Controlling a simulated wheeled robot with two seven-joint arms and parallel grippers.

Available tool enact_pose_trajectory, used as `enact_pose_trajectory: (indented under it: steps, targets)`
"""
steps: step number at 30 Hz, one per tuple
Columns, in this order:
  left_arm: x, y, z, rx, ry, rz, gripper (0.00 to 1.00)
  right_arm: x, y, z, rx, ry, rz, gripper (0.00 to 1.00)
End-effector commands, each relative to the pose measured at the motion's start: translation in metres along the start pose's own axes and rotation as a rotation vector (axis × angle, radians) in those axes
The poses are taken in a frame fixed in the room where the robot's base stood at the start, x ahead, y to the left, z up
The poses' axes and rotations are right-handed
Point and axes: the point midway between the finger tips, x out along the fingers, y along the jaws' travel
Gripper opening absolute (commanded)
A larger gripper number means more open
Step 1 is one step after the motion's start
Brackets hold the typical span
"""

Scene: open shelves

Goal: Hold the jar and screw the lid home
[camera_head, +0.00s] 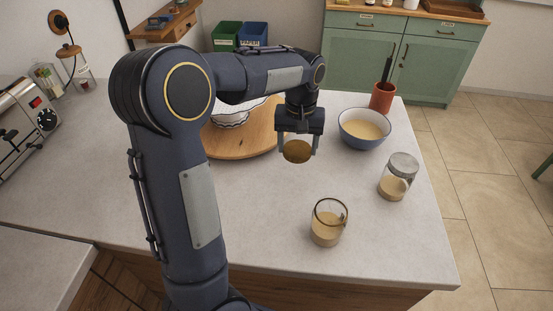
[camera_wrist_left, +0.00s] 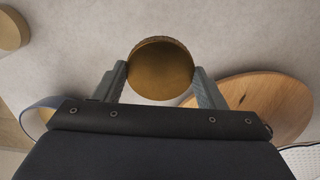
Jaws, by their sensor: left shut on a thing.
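A clear glass jar (camera_head: 328,222) with tan contents stands upright and open on the grey counter, near its front edge. My left gripper (camera_head: 298,147) is shut on a round brown lid (camera_head: 297,152), above the counter, behind and left of the open jar and apart from it. In the left wrist view the lid (camera_wrist_left: 160,70) sits between the two fingers, its round face toward the camera. My right gripper is not in view.
A second glass jar with a grey lid (camera_head: 404,163) stands to the right. A blue bowl (camera_head: 364,138) and a terracotta pot (camera_head: 382,97) stand behind. A round wooden board (camera_head: 238,143) with a white dish lies left. Counter around the open jar is clear.

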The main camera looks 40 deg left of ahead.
Motion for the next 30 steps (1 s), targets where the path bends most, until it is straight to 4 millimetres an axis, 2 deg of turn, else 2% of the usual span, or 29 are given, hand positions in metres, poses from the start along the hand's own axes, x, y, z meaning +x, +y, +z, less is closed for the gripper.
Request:
enact_pose_trajectory:
  steps: [1,6,12,25,30]
  targets:
    - [-0.003,0.014,-0.003,0.005,0.002,0.000,0.40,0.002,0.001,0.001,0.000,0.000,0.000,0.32]
    - [-0.018,0.044,-0.007,0.002,0.001,0.000,0.40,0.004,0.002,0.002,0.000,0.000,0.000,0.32]
    - [-0.027,0.062,-0.011,0.000,0.001,0.000,0.40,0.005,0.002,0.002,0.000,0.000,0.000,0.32]
    - [-0.029,0.066,-0.011,-0.001,0.000,-0.001,0.40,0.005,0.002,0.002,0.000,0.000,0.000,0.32]
    - [-0.029,0.066,-0.011,-0.001,0.000,0.000,0.40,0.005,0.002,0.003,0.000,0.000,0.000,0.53]
